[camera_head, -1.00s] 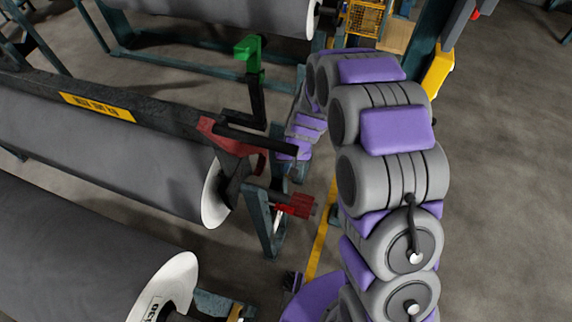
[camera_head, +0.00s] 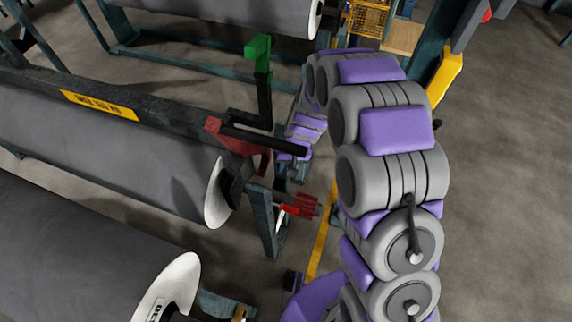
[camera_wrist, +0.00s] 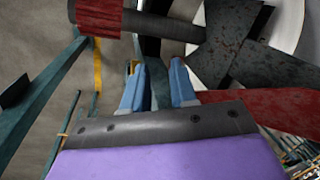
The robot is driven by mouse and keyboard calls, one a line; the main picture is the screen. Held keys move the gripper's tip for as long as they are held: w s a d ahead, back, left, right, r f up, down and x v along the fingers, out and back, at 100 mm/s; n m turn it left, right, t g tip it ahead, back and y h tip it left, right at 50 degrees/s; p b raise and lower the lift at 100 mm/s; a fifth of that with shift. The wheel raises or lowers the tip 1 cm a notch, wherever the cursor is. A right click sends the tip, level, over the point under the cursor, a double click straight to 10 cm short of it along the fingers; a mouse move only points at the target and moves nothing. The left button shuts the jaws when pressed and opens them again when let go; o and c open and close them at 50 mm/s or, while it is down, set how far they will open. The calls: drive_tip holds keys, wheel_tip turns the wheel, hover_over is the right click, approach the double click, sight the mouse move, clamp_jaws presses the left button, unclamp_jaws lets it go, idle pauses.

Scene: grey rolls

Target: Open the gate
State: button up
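Near the end of a large grey roll (camera_head: 120,160) is a red bracket (camera_head: 228,136) with a black bar (camera_head: 265,140) reaching right. A black upright with a green top (camera_head: 258,47) stands just behind it. I cannot tell for sure which part is the gate. In the wrist view my gripper (camera_wrist: 158,80) has two blue fingers apart, with a dark upright piece showing between or behind them; contact is unclear. A red and dark cylindrical part (camera_wrist: 120,18) crosses above the fingers, and a red part (camera_wrist: 255,105) lies right. In the head view my fingers are hidden.
A teal post (camera_head: 266,222) with a red clamp (camera_head: 300,206) stands below the bar. A second roll (camera_head: 80,255) lies in front and another (camera_head: 230,15) behind. A yellow floor line (camera_head: 321,238) runs past the post. Floor on the right is clear.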

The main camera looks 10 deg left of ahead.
drive_tip(key=shift+o, duration=0.8)
drive_tip(key=shift+a, duration=0.1)
drive_tip(key=shift+o, duration=2)
drive_tip(key=shift+d+r, duration=0.1)
drive_tip(key=shift+d, duration=0.55)
drive_tip(key=p+v, duration=0.4)
drive_tip(key=v, duration=1.3)
drive_tip(key=shift+d+r, duration=0.15)
drive_tip(key=shift+d, duration=0.1)
